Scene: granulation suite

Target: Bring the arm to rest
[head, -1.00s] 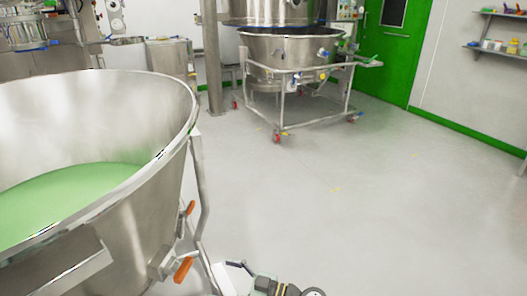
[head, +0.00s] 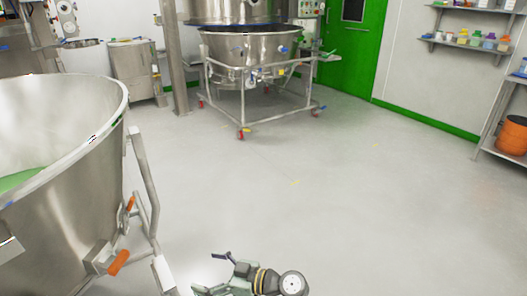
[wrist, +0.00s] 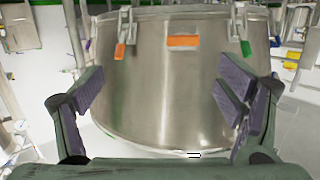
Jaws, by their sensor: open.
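My gripper (head: 222,272) shows at the bottom of the head view, low over the floor and to the right of the large steel bowl (head: 60,215). In the wrist view my gripper (wrist: 160,100) has its two dark-padded fingers spread wide, with nothing between them. Beyond the fingers stands a round steel vessel (wrist: 165,85) with orange and green tabs near its rim. I cannot tell how far the fingertips are from it.
The near bowl holds green material (head: 20,178) and has a tubular frame with orange handles (head: 118,263). A wheeled steel bowl (head: 245,50) stands at the back. A bench with an orange bucket (head: 513,138) is at the right. The grey floor (head: 350,190) between is clear.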

